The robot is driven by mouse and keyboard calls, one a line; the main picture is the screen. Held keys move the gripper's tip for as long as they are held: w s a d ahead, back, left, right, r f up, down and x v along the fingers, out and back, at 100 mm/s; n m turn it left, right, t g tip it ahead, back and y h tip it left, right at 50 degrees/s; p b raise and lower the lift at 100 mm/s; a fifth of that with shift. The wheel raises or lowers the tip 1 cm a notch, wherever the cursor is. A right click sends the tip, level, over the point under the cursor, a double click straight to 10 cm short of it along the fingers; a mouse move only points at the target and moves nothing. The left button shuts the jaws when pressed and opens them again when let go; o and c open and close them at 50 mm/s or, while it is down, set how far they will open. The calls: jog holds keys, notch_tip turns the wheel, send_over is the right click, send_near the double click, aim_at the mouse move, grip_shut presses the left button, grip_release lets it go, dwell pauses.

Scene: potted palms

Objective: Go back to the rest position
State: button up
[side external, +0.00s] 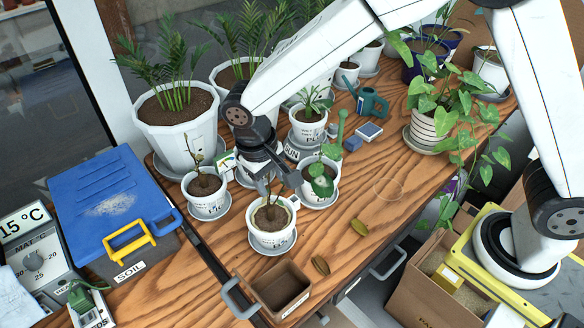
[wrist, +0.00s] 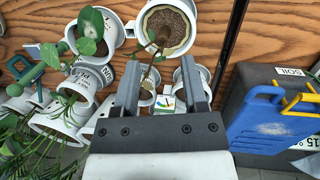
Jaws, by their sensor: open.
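My gripper (side external: 277,186) is open and points down just behind and above a small white pot (side external: 272,238) with a thin young plant in soil, standing on a saucer. In the wrist view my gripper (wrist: 160,66) has its two fingers apart, with the white pot (wrist: 168,28) beyond the tips. The plant's thin stem (wrist: 153,62) shows between the fingers; I cannot tell whether it touches them. Nothing is clamped.
Close by stand a white pot with round leaves (side external: 319,184) and one with a bare stem (side external: 204,187). Large potted palms (side external: 178,120) are behind. Bare wood (side external: 375,205) lies to the right.

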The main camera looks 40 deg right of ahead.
jog(key=s+d+t+y, duration=0.1)
jog(key=s+d, duration=0.4)
jog(key=d, duration=0.4)
jog(key=s+d+r+t, duration=0.1)
jog(key=s+d, duration=0.4)
jog(key=d, duration=0.5)
jog(key=shift+s+d+r+m+t+y, duration=0.2)
jog(key=shift+s+m+t+y, duration=0.15)
jog(key=shift+t, duration=0.35)
